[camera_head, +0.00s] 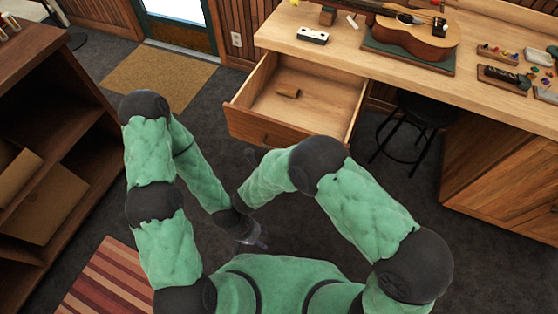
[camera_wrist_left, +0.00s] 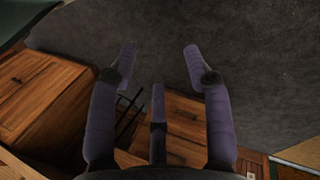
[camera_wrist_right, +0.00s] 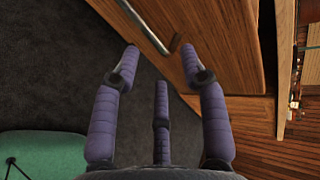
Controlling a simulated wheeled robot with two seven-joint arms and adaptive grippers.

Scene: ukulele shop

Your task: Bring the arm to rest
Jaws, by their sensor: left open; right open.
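My left arm comes in from the left of the head view and bends down toward the middle. Its gripper (camera_head: 258,243) shows small and partly hidden at the low middle, above the floor. In the left wrist view the purple fingers of my left gripper (camera_wrist_left: 160,55) are spread with nothing between them. My right arm bends in from the right, its forearm pointing left and down to a wrist close to my left wrist. I cannot make out its gripper in the head view. In the right wrist view my right gripper (camera_wrist_right: 160,55) is spread and empty.
A ukulele (camera_head: 412,34) lies on the bench. A dark stool (camera_head: 412,115) stands below. A wooden shelf (camera_head: 60,100) is at left. Grey floor lies between.

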